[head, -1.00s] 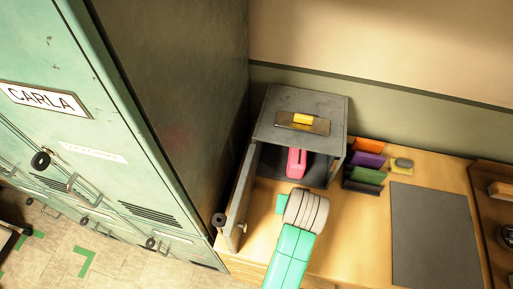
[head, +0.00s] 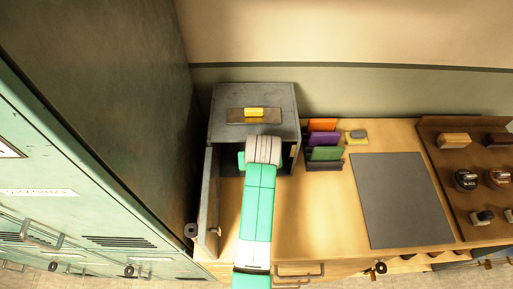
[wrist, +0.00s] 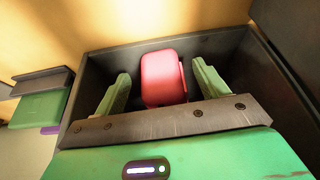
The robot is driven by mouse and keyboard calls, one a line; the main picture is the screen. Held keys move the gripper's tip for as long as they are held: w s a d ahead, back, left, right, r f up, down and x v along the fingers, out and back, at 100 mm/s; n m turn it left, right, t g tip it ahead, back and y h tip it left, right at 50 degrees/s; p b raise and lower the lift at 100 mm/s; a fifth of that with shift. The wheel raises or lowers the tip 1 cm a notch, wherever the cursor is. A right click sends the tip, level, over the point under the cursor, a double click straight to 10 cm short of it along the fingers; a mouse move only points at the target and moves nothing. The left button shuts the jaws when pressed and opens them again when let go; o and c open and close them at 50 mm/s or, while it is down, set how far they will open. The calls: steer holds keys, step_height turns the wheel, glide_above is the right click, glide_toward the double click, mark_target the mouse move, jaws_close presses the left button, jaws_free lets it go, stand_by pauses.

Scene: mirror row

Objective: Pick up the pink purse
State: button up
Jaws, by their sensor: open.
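The pink purse (wrist: 164,78) shows in the wrist view inside a dark grey box-like cabinet (head: 225,101). It lies between the two green fingers of my gripper (wrist: 163,88), with a gap to each finger. My gripper is open and has not closed on it. In the head view my arm reaches into the cabinet's open front and hides the purse. The cabinet's door (head: 211,202) stands open on the left.
A yellow item on a plate (head: 254,113) sits on the cabinet's top. Coloured folders (head: 325,153) stand in a rack to the right. A grey mat (head: 400,200) lies on the wooden counter. Tall green lockers (head: 70,215) stand on the left.

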steer(key=shift+w+a+f, duration=0.1)
steer(key=shift+w+f, duration=0.05)
steer(key=shift+w, duration=0.4)
steer(key=shift+f, duration=0.45)
steer(key=c, duration=1.1)
steer(key=shift+r, duration=0.1)
steer(key=shift+c, duration=0.2)
